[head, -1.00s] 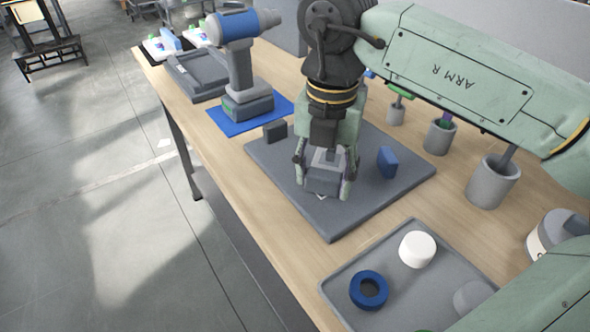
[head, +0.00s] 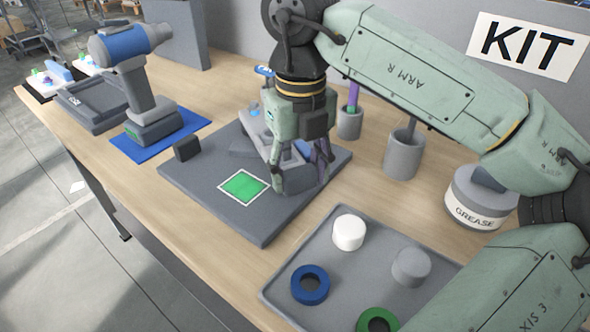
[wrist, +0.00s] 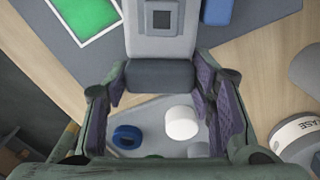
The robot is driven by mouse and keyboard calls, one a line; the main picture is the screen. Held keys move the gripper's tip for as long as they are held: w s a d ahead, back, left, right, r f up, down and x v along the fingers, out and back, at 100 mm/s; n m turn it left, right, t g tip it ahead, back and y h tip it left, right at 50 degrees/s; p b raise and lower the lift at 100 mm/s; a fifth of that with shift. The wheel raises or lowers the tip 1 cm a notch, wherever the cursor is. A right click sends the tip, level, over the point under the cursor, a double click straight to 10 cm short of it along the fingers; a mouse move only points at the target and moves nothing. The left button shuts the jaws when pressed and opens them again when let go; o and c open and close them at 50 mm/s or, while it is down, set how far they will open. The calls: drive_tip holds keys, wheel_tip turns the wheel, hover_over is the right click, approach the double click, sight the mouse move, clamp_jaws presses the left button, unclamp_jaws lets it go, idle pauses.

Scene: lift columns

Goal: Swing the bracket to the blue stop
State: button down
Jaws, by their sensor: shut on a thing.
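The grey bracket (wrist: 160,45) runs down from the top of the wrist view and ends in a darker grey block (wrist: 160,76). My gripper (head: 300,182) is shut on this end block, with one finger on each side; its fingers also show in the wrist view (wrist: 161,88). The blue stop (wrist: 217,9) is close beside the bracket's right edge in the wrist view; I cannot tell whether they touch. A dark grey stop (head: 187,147) stands at the base plate's left. A green, white-edged patch (head: 243,187) lies bare on the plate (head: 262,226).
A tray (head: 330,234) in front holds a white cylinder (head: 348,232), a blue ring (head: 310,284), a grey cylinder (head: 411,267) and a green ring (head: 378,322). A drill (head: 139,90) stands left. Grey cups (head: 403,157) and a grease tub (head: 478,200) stand right.

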drive_tip(key=shift+w+d, duration=0.1)
drive_tip(key=c, duration=0.7)
unclamp_jaws()
wheel_tip(320, 180, up, 12)
drive_tip(key=shift+r, duration=0.1)
idle(0.5)
